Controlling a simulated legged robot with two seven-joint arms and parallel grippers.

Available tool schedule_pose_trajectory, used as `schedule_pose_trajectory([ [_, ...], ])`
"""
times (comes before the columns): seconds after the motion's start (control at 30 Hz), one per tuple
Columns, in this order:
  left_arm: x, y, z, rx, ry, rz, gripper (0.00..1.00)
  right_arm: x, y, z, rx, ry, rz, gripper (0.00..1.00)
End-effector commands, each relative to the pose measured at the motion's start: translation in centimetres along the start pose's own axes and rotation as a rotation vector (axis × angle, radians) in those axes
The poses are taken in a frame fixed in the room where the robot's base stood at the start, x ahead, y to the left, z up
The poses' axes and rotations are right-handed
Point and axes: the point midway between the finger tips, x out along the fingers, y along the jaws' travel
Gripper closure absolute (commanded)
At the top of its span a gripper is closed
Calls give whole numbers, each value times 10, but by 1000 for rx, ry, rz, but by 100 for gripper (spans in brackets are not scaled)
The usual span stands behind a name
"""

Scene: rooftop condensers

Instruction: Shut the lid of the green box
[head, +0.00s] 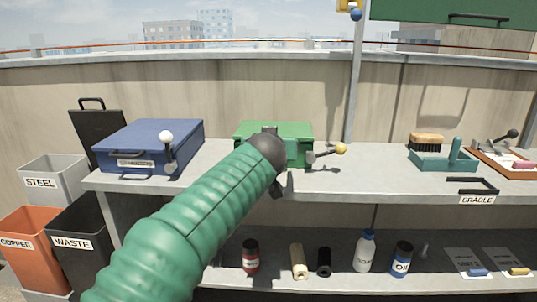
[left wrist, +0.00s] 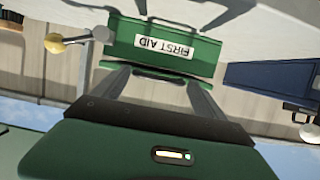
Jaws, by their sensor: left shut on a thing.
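The green box (head: 295,132) stands on the upper shelf, partly hidden behind my left arm. Its lid looks down or nearly down; I cannot tell whether it is fully closed. In the left wrist view the box (left wrist: 140,38) appears upside down with a FIRST AID label. My left gripper (head: 268,150) is at the box's front. In the wrist view the two fingers of the left gripper (left wrist: 163,76) stand apart and reach to the lid edge (left wrist: 150,71), gripping there; the tips are partly hidden. My right gripper is out of view.
A lever with a yellow knob (head: 340,149) stands right of the green box. A blue box (head: 150,145) with a white-knobbed lever (head: 167,138) is left. A teal tray (head: 440,160) is further right. Bottles stand on the lower shelf.

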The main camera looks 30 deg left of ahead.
Motion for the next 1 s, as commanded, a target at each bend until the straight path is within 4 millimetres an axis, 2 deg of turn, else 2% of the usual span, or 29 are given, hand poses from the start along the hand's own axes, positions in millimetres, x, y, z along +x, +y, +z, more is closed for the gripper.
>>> schedule_pose_trajectory([
  [0.03,5,2,14,0,-6,1,90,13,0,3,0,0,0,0],
  [0.2,10,3,24,-1,-9,0,90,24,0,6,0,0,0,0],
  [0.77,15,4,32,0,-20,-1,91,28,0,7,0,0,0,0],
  [0.8,15,4,32,0,-20,-1,14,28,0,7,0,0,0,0],
  [0.9,14,4,30,0,-16,-1,1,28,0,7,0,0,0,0],
  [1.0,13,3,28,0,-12,-1,0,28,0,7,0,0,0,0],
])
